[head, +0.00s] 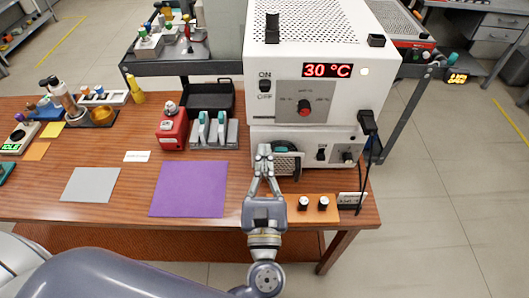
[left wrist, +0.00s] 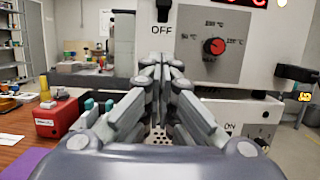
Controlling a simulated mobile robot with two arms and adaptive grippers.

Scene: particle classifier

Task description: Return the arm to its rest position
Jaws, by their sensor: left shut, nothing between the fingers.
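My left gripper (head: 264,153) is shut and empty in the head view. It points away from me, just in front of the lower part of the white machine (head: 330,27) and left of the round teal-marked part (head: 285,150). In the left wrist view its fingertips (left wrist: 160,62) meet, with the machine's front and red knob (left wrist: 214,46) behind them. The machine's display reads 30 °C (head: 327,70). My left arm comes in from the lower left of the head view. My right gripper is not in view.
The wooden table (head: 130,185) holds a purple mat (head: 189,188), a grey mat (head: 90,184), a red box (head: 173,133) and a grey rack (head: 213,135). A black cable hangs at the table's right edge.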

